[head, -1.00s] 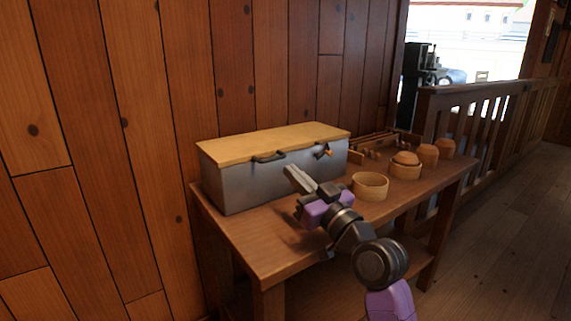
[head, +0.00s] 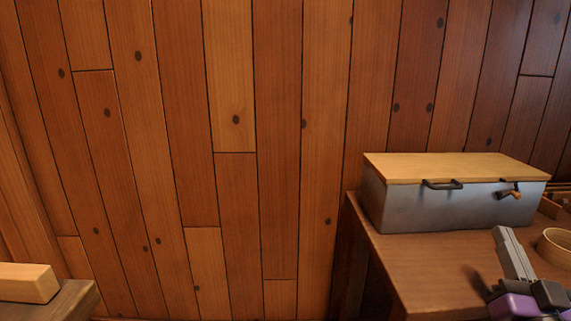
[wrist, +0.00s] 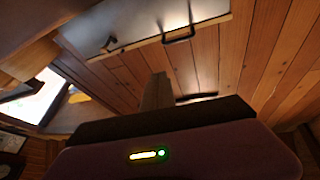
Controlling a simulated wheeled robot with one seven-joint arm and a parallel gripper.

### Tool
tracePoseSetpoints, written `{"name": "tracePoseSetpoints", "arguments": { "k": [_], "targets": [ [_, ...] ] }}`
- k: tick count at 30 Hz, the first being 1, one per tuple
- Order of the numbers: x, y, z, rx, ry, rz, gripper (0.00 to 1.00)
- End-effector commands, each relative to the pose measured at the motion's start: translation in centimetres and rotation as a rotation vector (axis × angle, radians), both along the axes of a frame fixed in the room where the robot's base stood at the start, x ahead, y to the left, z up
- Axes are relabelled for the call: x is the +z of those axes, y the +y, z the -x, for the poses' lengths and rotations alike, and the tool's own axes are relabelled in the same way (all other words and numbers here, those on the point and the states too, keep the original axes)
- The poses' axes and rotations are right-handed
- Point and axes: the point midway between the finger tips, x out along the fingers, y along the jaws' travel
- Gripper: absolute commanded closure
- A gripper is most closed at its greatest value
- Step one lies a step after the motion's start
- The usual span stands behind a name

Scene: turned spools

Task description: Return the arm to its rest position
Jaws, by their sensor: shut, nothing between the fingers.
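My gripper (head: 507,238) is at the lower right of the head view, with its fingers shut together and nothing between them. It points up and a little left, in front of the metal box (head: 440,210) with a wooden lid on the table (head: 425,272). In the wrist view my gripper's fingers (wrist: 158,88) show as one block in the middle, and the box (wrist: 140,22) is at the top. The rest of my arm is out of the head view.
A round wooden bowl (head: 555,246) is cut off at the right edge, near my gripper. Another wooden surface (head: 60,303) with a light block (head: 25,283) on it is at the lower left. A plank wall (head: 270,130) stands behind.

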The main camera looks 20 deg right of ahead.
Motion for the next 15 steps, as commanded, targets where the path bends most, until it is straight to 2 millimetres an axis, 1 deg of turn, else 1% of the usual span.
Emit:
{"name": "tracePoseSetpoints", "arguments": {
  "k": [1, 5, 6, 9, 11, 15],
  "targets": [
    [-1.7, 1.1, 0.5, 0.000, 0.011, -0.020, 1.00],
    [-5.3, 4.2, 2.2, -0.001, 0.039, -0.053, 1.00],
    [-6.4, 5.2, 2.8, 0.002, 0.051, -0.059, 1.00],
    [-9.1, 8.1, 4.4, 0.020, 0.089, -0.074, 1.00],
    [-10.5, 9.9, 5.4, 0.036, 0.116, -0.078, 1.00],
    [-13.6, 13.9, 8.2, 0.084, 0.190, -0.078, 1.00]
  ]
}}
